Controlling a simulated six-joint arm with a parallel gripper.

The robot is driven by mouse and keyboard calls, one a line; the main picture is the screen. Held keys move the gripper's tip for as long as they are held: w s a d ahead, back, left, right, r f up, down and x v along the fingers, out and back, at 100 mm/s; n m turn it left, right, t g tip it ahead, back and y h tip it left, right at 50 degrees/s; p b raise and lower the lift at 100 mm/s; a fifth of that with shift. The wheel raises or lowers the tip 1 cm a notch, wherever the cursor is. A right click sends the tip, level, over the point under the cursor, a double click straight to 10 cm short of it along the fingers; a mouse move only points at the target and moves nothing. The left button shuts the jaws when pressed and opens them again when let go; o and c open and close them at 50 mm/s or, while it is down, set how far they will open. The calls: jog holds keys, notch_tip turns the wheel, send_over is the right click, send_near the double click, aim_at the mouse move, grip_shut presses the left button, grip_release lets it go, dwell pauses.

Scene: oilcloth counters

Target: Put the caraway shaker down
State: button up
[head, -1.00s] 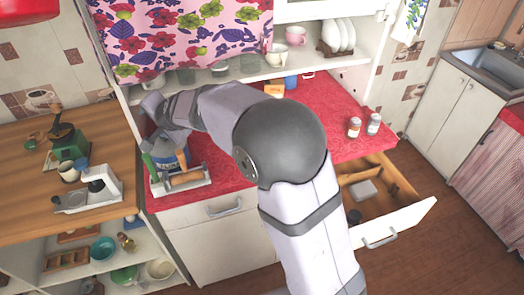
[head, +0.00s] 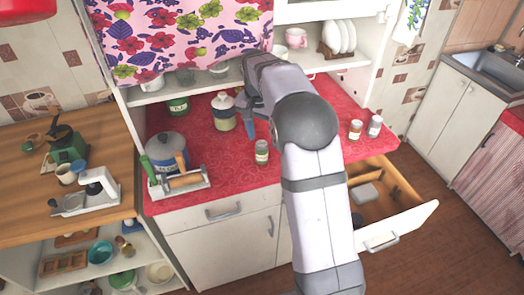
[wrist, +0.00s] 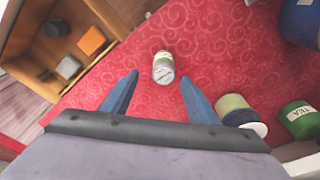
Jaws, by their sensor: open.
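A small shaker (head: 261,152) with a grey-green body and pale label stands upright on the red counter (head: 225,178) near its front. Its label is too small to read, so I cannot tell that it is caraway. It also shows in the wrist view (wrist: 164,67), just beyond and between my fingertips. My gripper (wrist: 159,82) is open with nothing between its blue fingers. In the head view my gripper (head: 249,130) is just behind and left of this shaker; one finger shows clearly. Two similar shakers, a brown one (head: 355,130) and a grey one (head: 374,127), stand at right.
A cream canister (head: 224,112) and a green tin (head: 178,105) stand behind, left of my gripper. A blue pot (head: 165,150) and a grey caddy (head: 180,186) occupy the counter's left end. An open drawer (head: 400,226) juts out at right. The front middle counter is mostly clear.

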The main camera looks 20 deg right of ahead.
aim_at(262, 150)
jog(key=shift+w+f+p, duration=0.2)
jog(key=shift+f+p, duration=0.65)
jog(key=shift+f, duration=1)
jog(key=shift+w+f+p, duration=0.2)
jog(key=shift+f+p, duration=0.65)
jog(key=shift+f, duration=1)
jog(key=c, duration=1.2)
notch_tip(262, 150, up, 10)
jog(key=b, duration=0.3)
